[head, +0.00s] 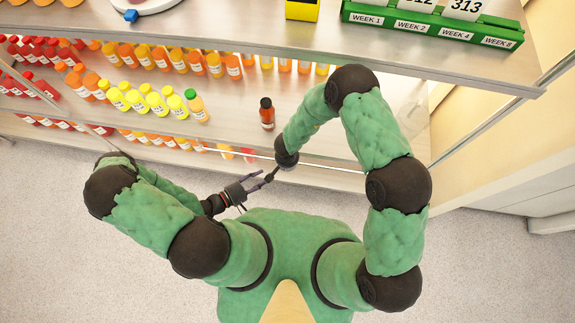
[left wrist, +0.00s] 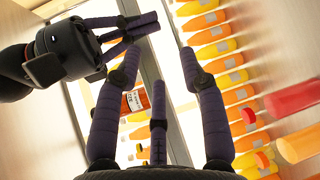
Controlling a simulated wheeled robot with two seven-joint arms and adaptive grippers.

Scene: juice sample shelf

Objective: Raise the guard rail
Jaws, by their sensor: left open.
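The guard rail (head: 330,164) shows in the head view as a thin, pale bar along the front of the lower shelf. My left gripper (head: 257,181) is open just in front of that shelf edge. In the left wrist view, a pale strip that looks like the rail or shelf edge runs between the spread fingers of my left gripper (left wrist: 160,52); I cannot tell whether they touch it. My right gripper (left wrist: 140,30) lies at the upper left there, its fingertips close to the strip. In the head view its wrist mostly hides it, and its grip is unclear.
A dark red bottle (head: 267,116) with a black cap stands alone on the shelf behind the rail. Rows of yellow, orange and red bottles fill the shelf's left side. A green week holder (head: 430,27) sits on the upper shelf.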

